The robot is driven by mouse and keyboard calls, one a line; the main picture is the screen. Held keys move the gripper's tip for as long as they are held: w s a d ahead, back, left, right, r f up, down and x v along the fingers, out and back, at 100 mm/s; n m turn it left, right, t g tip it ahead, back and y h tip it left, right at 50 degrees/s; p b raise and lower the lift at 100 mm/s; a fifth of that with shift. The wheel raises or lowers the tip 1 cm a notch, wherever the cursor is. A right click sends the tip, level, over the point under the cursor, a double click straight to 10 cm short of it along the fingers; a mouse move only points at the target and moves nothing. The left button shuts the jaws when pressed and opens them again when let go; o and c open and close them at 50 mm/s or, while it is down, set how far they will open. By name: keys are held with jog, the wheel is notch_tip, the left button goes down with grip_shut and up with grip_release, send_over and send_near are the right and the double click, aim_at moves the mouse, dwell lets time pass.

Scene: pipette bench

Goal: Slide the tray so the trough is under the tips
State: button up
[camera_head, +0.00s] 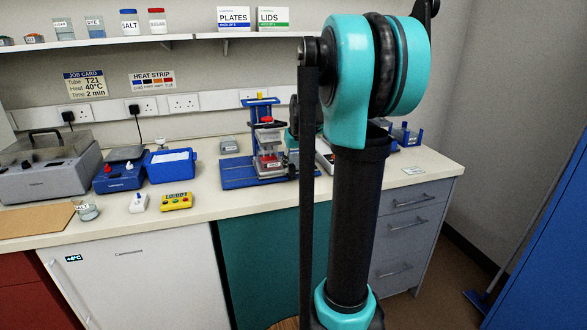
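My arm covers the area right of the stand. The fingers of my gripper do not show; part of a teal arm link shows just right of the stand.
Further left is a large grey machine (48,180). The bench top (235,207) is clear before the stand.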

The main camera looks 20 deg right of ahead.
jog(key=v, duration=0.9)
jog(key=shift+s+r, duration=0.2)
jog(key=shift+r, duration=0.15)
jog(key=shift+f, duration=0.1)
jog(key=s+a+f, duration=0.4)
jog(key=s+f, duration=0.8)
jog(key=s, duration=0.1)
jog(key=s+a+f, duration=0.4)
jog(key=s+f, duration=0.9)
jog(key=shift+a, duration=0.35)
